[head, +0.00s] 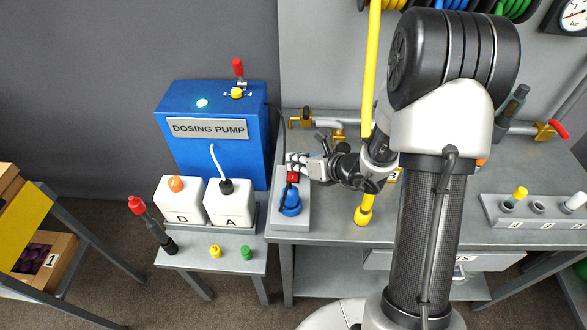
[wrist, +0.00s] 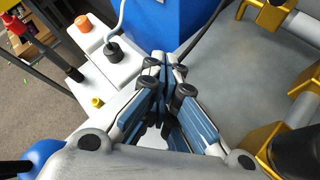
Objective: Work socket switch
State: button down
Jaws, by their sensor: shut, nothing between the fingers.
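A grey socket block (head: 275,220) sits at the left edge of the workbench. A blue plug (head: 290,202) stands in its front part, and a small red switch (head: 292,177) shows just behind the plug. A blue rounded part, likely the same plug, shows at the lower left of the wrist view (wrist: 44,158). My gripper (head: 294,160) is over the back end of the block, close to the switch. Its fingers are shut and empty in the wrist view (wrist: 163,66). They hide the switch there, and I cannot tell whether they touch it.
The blue dosing pump (head: 215,155) stands to the left, with white canisters B (head: 180,203) and A (head: 229,206) before it. A yellow pole (head: 369,70) rises near my arm. Pipes with yellow fittings (head: 338,133) run along the back. A grey holder (head: 530,211) is at the right.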

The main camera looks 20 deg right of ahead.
aim_at(295, 178)
jog(key=shift+f, duration=0.2)
jog(key=shift+r, duration=0.2)
jog(key=shift+s+a+r+p, duration=0.1)
jog(key=shift+s+r+p, duration=0.25)
jog(key=shift+r, duration=0.3)
jog(key=shift+w, duration=0.1)
jog(key=shift+s+a+r+p, duration=0.1)
jog(key=shift+s+r+p, duration=0.15)
jog(key=shift+r+p, duration=0.3)
jog(key=shift+s+a+r+p, duration=0.1)
jog(key=shift+s+r+p, duration=0.1)
jog(key=shift+r+p, duration=0.4)
jog(key=shift+s+r+p, duration=0.25)
jog(key=shift+r, duration=0.55)
jog(key=shift+s+a+r, duration=0.1)
jog(key=shift+s+r, duration=0.15)
jog(key=shift+r, duration=0.1)
